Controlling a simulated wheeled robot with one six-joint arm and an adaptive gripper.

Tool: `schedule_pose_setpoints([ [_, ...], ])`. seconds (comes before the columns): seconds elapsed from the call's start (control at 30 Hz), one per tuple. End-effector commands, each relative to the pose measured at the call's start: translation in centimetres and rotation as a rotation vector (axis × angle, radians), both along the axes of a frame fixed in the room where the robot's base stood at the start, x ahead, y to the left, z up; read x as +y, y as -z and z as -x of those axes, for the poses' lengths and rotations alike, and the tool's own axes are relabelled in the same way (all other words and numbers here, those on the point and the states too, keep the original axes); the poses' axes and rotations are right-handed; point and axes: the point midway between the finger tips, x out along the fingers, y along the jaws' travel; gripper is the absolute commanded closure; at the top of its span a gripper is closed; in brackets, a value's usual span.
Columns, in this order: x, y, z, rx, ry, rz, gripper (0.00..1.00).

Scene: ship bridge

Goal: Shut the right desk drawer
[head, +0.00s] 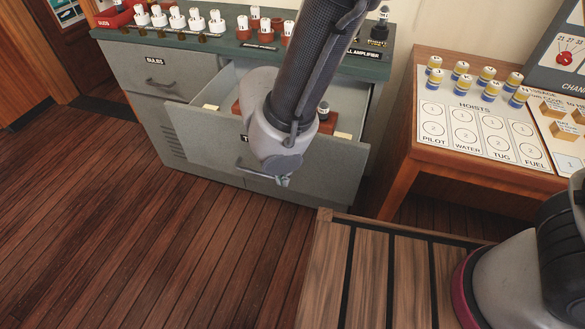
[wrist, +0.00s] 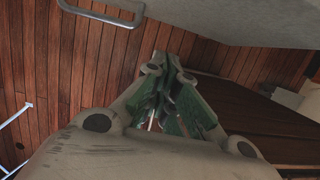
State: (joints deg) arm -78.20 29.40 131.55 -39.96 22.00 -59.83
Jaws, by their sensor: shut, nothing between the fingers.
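The right desk drawer (head: 200,132) is pulled out from the grey desk in the head view. Its grey front faces me, with a handle (head: 250,171) partly hidden by my arm. Inside lie a reddish-brown block and small pale items, partly covered by my arm. My gripper (head: 283,181) points down at the drawer front, close to the handle; whether it touches is unclear. In the wrist view my gripper (wrist: 168,62) is shut and empty. A grey panel (wrist: 220,20) with a bar handle (wrist: 100,12) shows at the top there.
The BULBS drawer (head: 150,75) on the left is closed. The green desktop (head: 205,44) carries bulbs and sockets. A wooden side table (head: 401,165) with a hoists board stands right. A slatted wooden surface (head: 365,270) is in the foreground. Plank floor (head: 110,220) is clear at left.

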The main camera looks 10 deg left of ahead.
Motion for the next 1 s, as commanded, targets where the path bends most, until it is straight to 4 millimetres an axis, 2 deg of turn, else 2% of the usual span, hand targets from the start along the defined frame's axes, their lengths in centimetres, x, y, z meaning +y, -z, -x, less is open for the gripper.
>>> schedule_pose_setpoints([
  [0.1,-0.3,2.7,-0.7,0.001,0.001,0.006,1.00],
  [0.27,-0.3,5.3,-1.3,0.002,0.002,0.004,1.00],
  [0.4,-0.3,5.0,-3.6,0.001,0.007,-0.002,1.00],
  [0.53,-0.4,5.0,-4.7,0.001,0.004,-0.001,1.00],
  [1.0,-0.4,5.0,-5.3,0.000,0.003,-0.001,1.00],
])
